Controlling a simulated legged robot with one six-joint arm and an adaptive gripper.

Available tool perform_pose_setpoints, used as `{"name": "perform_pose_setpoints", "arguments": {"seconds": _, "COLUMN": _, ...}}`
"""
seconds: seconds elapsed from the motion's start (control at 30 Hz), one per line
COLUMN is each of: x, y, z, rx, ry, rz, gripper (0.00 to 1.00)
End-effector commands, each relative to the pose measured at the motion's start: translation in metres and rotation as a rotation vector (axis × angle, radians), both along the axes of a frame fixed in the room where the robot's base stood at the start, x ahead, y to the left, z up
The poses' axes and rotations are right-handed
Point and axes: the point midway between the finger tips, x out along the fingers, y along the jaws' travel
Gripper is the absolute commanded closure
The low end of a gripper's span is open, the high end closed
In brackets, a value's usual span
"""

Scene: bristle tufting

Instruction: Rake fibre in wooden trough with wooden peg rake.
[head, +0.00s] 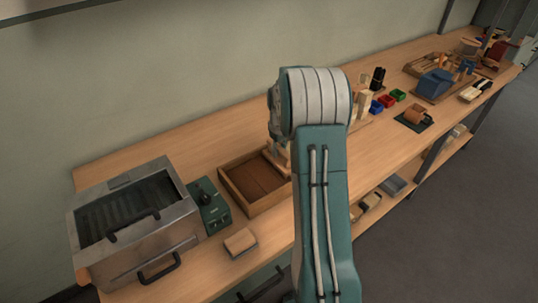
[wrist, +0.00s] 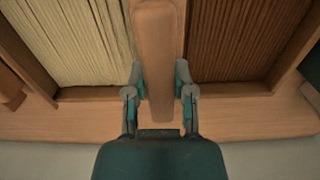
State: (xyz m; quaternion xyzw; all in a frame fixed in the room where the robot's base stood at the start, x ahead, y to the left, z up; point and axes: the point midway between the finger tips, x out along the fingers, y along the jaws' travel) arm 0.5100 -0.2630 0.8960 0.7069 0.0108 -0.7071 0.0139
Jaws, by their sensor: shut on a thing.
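In the wrist view my gripper (wrist: 160,72) is shut on a smooth brown wooden bar (wrist: 158,35), which I take to be the peg rake's handle. I cannot tell whether the rake touches the fibre. In the head view the trough (head: 228,191) stands left of my arm, which hides my gripper and part of the trough.
In the head view a metal box with a dark grille (head: 165,243) and a green control box (head: 211,212) stand left of the trough. A small wooden block (head: 240,242) lies in front. Red, green and blue bins (head: 387,101) and other tools stand farther along the bench (head: 200,150).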

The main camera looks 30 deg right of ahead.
Motion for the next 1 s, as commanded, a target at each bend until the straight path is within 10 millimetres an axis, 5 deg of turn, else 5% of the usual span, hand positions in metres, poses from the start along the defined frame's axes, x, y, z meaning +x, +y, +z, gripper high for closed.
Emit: {"name": "perform_pose_setpoints", "arguments": {"seconds": 1.0, "x": 0.005, "y": -0.140, "z": 0.000, "rx": -0.001, "ry": -0.001, "rz": -0.002, "gripper": 1.00}}
